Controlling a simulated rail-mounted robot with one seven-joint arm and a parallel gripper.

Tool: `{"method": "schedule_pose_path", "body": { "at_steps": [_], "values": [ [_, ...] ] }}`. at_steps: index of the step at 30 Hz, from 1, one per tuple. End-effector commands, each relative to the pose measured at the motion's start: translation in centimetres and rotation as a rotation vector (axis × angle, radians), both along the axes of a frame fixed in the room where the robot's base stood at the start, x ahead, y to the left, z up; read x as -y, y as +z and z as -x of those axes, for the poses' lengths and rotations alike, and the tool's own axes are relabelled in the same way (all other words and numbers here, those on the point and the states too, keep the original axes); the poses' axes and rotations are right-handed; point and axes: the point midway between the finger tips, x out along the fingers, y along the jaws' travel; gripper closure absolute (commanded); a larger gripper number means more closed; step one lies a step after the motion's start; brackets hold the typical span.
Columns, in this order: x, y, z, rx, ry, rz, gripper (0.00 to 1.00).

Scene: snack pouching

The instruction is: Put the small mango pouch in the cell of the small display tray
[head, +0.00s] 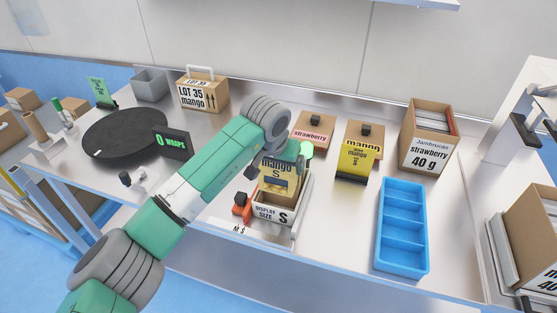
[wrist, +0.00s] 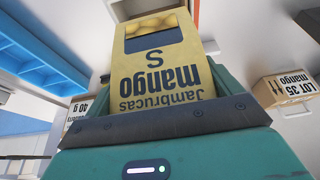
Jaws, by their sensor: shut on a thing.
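A yellow mango pouch marked S (wrist: 158,70) fills the middle of the wrist view, printed upside down there, with a dark window. My gripper (wrist: 165,118) is shut on its lettered end. In the head view the pouch (head: 279,183) is upright at the small display tray marked "DISPLAY SIZE S" (head: 272,213), its lower part behind the tray's front wall. I cannot tell whether the pouch touches the tray's floor. My arm and wrist hide most of the gripper there.
A blue compartment tray (head: 402,228) stands to the right. Behind are a strawberry box (head: 314,131), a mango box with a yellow pouch (head: 353,162) in front, and a Jambrucas strawberry carton (head: 427,150). An orange-red item (head: 241,206) sits left of the display tray. A black turntable (head: 125,133) is farther left.

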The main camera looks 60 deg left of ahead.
Motion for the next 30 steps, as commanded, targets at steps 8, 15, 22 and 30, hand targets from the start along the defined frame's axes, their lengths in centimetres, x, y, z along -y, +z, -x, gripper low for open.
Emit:
{"method": "schedule_pose_path", "body": {
  "at_steps": [8, 15, 22, 30],
  "values": [
    [0.0, -0.4, 0.0, 0.0, 0.001, 0.0, 0.0],
    [-0.1, -0.2, 0.0, 0.001, 0.0, -0.002, 0.0],
    [1.0, 4.5, 0.9, 0.004, -0.001, -0.002, 0.0],
    [2.7, 10.3, 2.6, 0.003, 0.0, -0.001, 0.0]
  ]
}}
